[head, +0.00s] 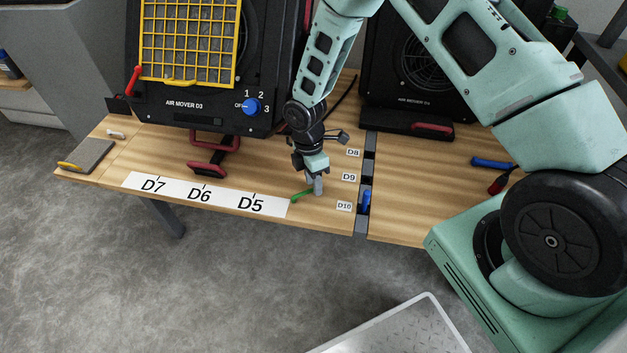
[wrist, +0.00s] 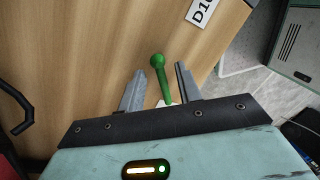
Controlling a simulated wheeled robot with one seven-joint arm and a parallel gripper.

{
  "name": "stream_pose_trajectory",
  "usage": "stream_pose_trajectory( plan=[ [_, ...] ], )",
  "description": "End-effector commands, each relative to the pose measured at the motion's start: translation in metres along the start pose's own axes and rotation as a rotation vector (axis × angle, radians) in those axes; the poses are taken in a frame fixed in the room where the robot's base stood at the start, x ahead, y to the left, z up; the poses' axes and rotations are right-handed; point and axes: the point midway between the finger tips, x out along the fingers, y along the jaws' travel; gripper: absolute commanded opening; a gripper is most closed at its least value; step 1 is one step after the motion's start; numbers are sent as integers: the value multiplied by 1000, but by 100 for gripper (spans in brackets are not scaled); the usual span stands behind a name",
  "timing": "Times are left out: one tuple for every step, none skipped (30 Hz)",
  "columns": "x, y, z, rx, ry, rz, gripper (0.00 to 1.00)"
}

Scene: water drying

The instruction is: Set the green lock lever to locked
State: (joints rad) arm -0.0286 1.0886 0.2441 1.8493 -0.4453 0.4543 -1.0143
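The green lock lever (head: 302,195) is on the wooden bench near its front edge, beside the D5 end of the white label strip. In the head view its visible part points left from my gripper's fingers, which hide the rest. My gripper (head: 318,185) points down at the lever. In the wrist view, the lever (wrist: 160,75), with its round knob, shows between the two fingers of my gripper (wrist: 159,69). The fingers are spread, with a gap on each side of the lever. A pale piece shows at the lever's lower end, partly hidden by the gripper body. No locked marking is readable.
The air mover D3 (head: 190,103) stands behind on the left, with a blue knob (head: 252,107) and red handle (head: 207,168). Another air mover (head: 415,101) stands behind right. A blue piece (head: 366,202) sits in the dark bench slot right of my gripper.

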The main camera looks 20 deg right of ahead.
Motion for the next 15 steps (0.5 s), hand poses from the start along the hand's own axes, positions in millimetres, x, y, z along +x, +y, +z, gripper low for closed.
stream_pose_trajectory(
  plan=[
    [-6, 0, 0, 1, 1, 2, 34],
    [-9, 1, 0, 1, 1, 3, 34],
    [-15, 1, 0, 1, 1, 4, 34],
    [-20, 1, 0, 1, 1, 4, 34],
    [-26, 1, 0, 1, 0, 4, 34],
    [-35, 1, 0, 1, 1, 5, 34],
    [-42, 1, 0, 1, 1, 5, 34],
    [-50, 1, 0, 2, 1, 5, 34],
    [-59, 1, 0, 3, 2, 5, 34],
    [-66, 1, 1, 3, 1, 5, 34],
    [-74, 1, 0, 3, 1, 5, 34],
    [-83, 0, 0, 1, 1, 4, 34],
    [-90, 0, 0, 1, 1, 5, 34],
    [-97, 1, 0, 1, 1, 5, 34],
    [-106, 1, 1, 1, 0, 5, 34]
  ],
)
